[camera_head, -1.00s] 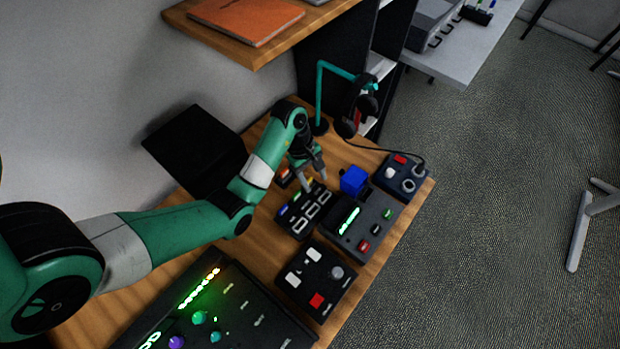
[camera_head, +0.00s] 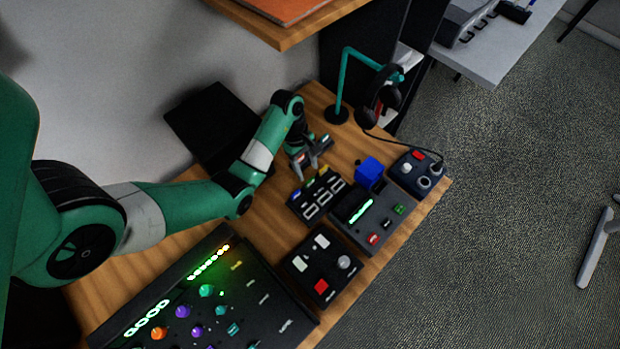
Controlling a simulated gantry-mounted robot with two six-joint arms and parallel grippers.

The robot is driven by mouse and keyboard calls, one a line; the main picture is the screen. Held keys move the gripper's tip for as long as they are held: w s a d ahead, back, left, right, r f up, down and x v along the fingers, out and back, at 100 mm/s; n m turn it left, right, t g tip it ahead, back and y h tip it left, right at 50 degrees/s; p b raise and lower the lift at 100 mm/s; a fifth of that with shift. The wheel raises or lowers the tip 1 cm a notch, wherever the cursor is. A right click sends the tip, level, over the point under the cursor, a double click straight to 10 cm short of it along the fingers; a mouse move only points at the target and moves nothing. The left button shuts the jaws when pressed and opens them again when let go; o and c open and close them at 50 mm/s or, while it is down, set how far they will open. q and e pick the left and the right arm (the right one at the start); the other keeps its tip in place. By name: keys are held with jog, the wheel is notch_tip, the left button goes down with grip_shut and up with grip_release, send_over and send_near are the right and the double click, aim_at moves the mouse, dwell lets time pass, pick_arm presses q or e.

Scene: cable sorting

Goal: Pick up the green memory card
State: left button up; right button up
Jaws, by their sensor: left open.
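A small green piece, which looks like the green memory card (camera_head: 310,184), sits at the back edge of a black card holder (camera_head: 309,205). A blue piece (camera_head: 297,194) and a yellow piece (camera_head: 323,170) stand in the same row beside it. My left gripper (camera_head: 313,159) is open and empty, just behind and above the row, near the yellow end. It appears apart from the green card. My right gripper is not in view.
A grey device (camera_head: 368,215) with red and green parts and a blue cube (camera_head: 370,169) stand right of the holder. A button box (camera_head: 322,268) and a mixer (camera_head: 215,300) lie in front. A headphone stand (camera_head: 342,85) rises behind.

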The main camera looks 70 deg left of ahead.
aim_at(310, 180)
pick_arm(q)
jog(key=b+x, duration=0.3)
jog(key=x, duration=0.2)
jog(key=shift+s+a+f, duration=0.1)
jog(key=shift+s+a, duration=0.05)
grip_shut()
